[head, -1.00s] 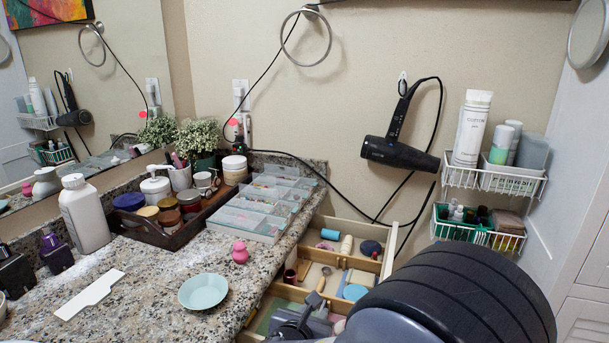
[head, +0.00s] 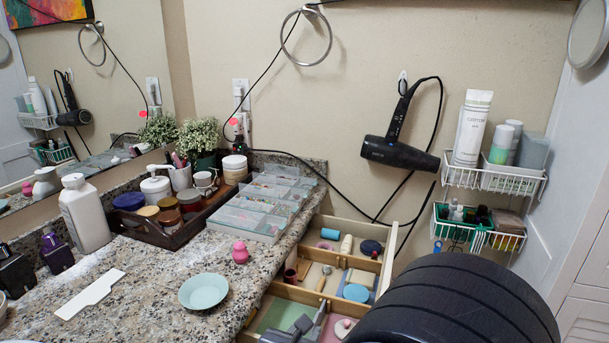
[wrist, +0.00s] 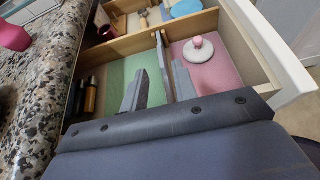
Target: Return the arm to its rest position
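My gripper (wrist: 160,88) shows in the wrist view with its two grey fingers apart and nothing between them that I can see held. It hovers over the front of the open drawer (head: 396,246), close to a wooden divider between a green-lined and a pink-lined compartment. In the head view my gripper (head: 298,328) is at the bottom edge, partly cut off. A white disc with a pink knob (wrist: 199,49) lies in the pink compartment, apart from the fingers. My dark arm link fills the lower right of the head view.
The granite counter (head: 150,290) borders the drawer on the left, with a pale green dish (head: 203,291) and a pink bottle (head: 240,252) near its edge. A hair dryer (head: 400,152) and wire baskets (head: 492,180) hang on the wall. Cables hang behind the drawer.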

